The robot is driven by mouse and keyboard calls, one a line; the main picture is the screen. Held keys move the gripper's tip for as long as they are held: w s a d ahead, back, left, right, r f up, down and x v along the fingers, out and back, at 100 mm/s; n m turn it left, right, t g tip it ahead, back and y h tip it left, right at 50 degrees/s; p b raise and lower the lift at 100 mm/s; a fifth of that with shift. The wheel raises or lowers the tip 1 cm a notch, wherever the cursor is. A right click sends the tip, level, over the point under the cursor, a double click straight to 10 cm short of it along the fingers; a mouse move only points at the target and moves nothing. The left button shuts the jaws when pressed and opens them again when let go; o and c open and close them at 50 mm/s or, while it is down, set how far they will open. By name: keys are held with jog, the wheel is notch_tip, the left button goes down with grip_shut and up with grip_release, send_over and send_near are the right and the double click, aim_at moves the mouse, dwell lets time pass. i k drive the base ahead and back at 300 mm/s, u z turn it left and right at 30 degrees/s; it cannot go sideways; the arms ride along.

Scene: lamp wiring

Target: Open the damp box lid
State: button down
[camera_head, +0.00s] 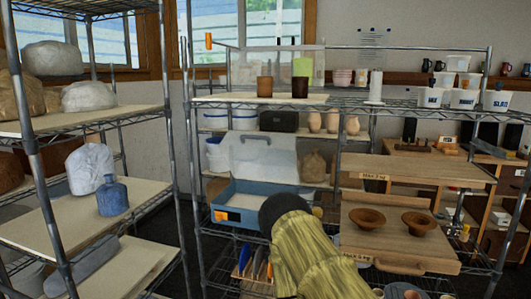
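The damp box appears to be the blue low-walled box (222,216) on the middle shelf, with an orange and white label on its front. A translucent panel with a handle, which looks like its lid (262,158), stands nearly upright at the back of the box. The box's inside shows pale and flat. My arm, in an olive sleeve with a dark rounded end, reaches up from the bottom and covers the box's front right corner. My gripper's fingers are hidden, so I cannot tell whether they touch anything.
A wooden board with two brown bowls (367,217) lies right of my arm. A wire shelf (405,107) with pots and white tubs runs above. A left rack holds wrapped lumps and a blue jug (112,198). Upright metal posts (188,190) stand between the racks.

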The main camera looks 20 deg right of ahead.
aim_at(242, 136)
jog(key=z, duration=0.75)
jog(key=k, duration=0.15)
jog(key=u, duration=1.65)
jog(key=i, duration=0.95)
jog(key=z, duration=0.35)
jog(key=i, duration=0.75)
jog(key=z, duration=0.75)
